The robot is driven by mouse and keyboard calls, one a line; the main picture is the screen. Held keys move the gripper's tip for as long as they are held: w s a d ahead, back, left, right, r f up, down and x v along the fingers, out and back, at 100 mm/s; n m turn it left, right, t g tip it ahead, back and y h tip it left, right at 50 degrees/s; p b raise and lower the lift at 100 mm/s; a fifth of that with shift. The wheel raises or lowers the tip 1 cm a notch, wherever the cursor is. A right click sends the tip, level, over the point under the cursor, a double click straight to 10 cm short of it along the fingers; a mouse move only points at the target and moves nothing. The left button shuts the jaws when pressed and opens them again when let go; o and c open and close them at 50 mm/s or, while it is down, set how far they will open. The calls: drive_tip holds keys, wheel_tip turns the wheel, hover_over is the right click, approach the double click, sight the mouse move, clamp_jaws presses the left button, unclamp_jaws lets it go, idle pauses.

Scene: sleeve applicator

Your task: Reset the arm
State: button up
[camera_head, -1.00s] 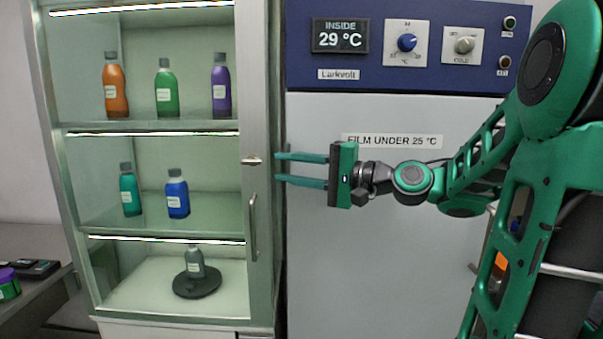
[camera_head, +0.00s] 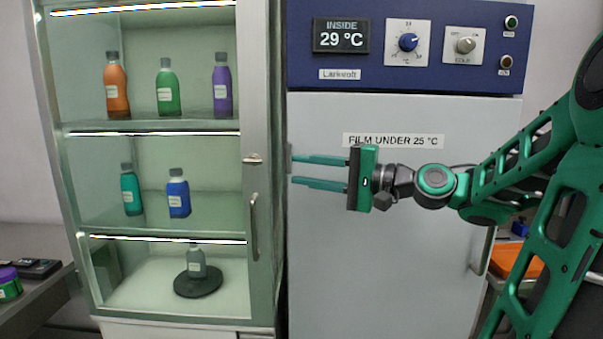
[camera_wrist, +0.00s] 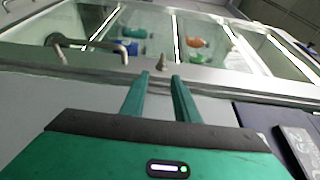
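My gripper (camera_head: 291,170) points left in the head view, in front of the grey door of the cooling unit (camera_head: 385,260). Its two green fingers are apart with nothing between them. In the wrist view the fingers (camera_wrist: 161,76) also stand apart and empty, pointing toward the glass cabinet's frame. My green arm reaches in from the right side of the head view.
A glass-fronted cabinet (camera_head: 262,130) with a handle (camera_head: 254,227) stands left, holding several bottles on shelves. A grey bottle (camera_head: 196,262) stands on a dark disc (camera_head: 198,281) at its bottom. The cooling unit's display (camera_head: 340,36) reads 29 °C. An orange tray (camera_head: 515,260) shows at right.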

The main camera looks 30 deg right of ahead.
drive_tip(key=s+d+f+n+g+h, duration=0.1)
drive_tip(key=s+f+n+g+h, duration=0.2)
drive_tip(key=f, duration=0.7)
drive_tip(key=s+d+f+n+g+h, duration=0.1)
drive_tip(key=s+f+g+h, duration=0.3)
drive_tip(key=f, duration=0.7)
drive_tip(key=s+d+f+g+h, duration=0.1)
drive_tip(key=s+d+f+g, duration=0.1)
drive_tip(key=s, duration=0.4)
drive_tip(key=s+d+f+g+h, duration=0.1)
drive_tip(key=s+f+g, duration=0.1)
drive_tip(key=s, duration=0.5)
drive_tip(key=s+d+f+g+h, duration=0.1)
drive_tip(key=s+d+f+g, duration=0.1)
drive_tip(key=s, duration=0.4)
drive_tip(key=shift+s+d+g+h, duration=0.2)
drive_tip(key=shift+d+g+h, duration=0.15)
drive_tip(key=shift+g, duration=0.55)
drive_tip(key=shift+w+f, duration=0.2)
drive_tip(key=shift+w, duration=0.45)
